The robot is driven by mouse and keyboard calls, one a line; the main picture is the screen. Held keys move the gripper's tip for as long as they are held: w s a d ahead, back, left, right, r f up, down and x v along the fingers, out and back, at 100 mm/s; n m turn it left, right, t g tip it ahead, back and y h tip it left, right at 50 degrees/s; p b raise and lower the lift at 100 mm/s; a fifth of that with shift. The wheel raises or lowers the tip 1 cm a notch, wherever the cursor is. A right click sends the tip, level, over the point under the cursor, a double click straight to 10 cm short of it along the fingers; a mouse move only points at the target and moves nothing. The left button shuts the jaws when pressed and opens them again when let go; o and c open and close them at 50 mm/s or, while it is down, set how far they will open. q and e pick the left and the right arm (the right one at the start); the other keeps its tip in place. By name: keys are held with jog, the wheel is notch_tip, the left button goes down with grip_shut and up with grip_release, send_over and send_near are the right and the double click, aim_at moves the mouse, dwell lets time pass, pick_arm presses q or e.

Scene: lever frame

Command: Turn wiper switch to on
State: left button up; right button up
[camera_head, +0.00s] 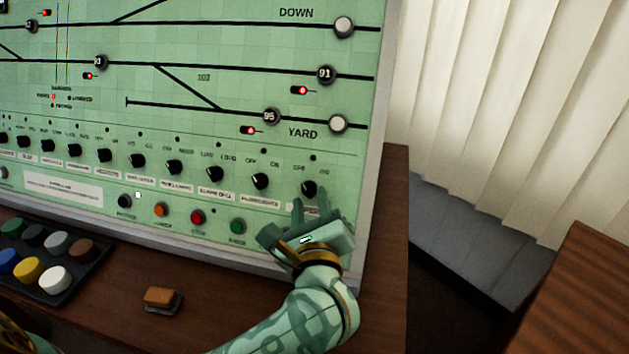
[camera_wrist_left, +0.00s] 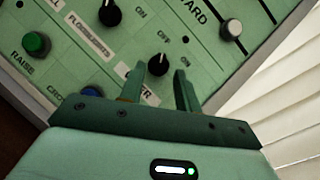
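A row of black rotary knobs with OFF and ON marks runs along the lower part of the green panel (camera_head: 250,95). I cannot read which label says wiper. My left gripper (camera_head: 309,206) is open and empty in front of the rightmost knob (camera_head: 308,188). In the left wrist view, that knob (camera_wrist_left: 158,65) shows just beyond and between the two spread fingertips (camera_wrist_left: 159,78). Its white mark points up, roughly toward OFF. My right gripper is not in view.
The neighbouring knob (camera_head: 260,181) is close on the left. A green button (camera_head: 238,226) and red button (camera_head: 197,217) sit below. A tray of coloured caps (camera_head: 81,249) and a small brown block (camera_head: 160,298) are on the desk. Blinds (camera_head: 510,90) hang right.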

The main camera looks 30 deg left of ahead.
pick_arm(q)
jog(key=shift+w+a, duration=0.45)
jog(key=shift+w, duration=0.05)
jog(key=shift+r, duration=0.1)
jog(key=c, duration=0.7)
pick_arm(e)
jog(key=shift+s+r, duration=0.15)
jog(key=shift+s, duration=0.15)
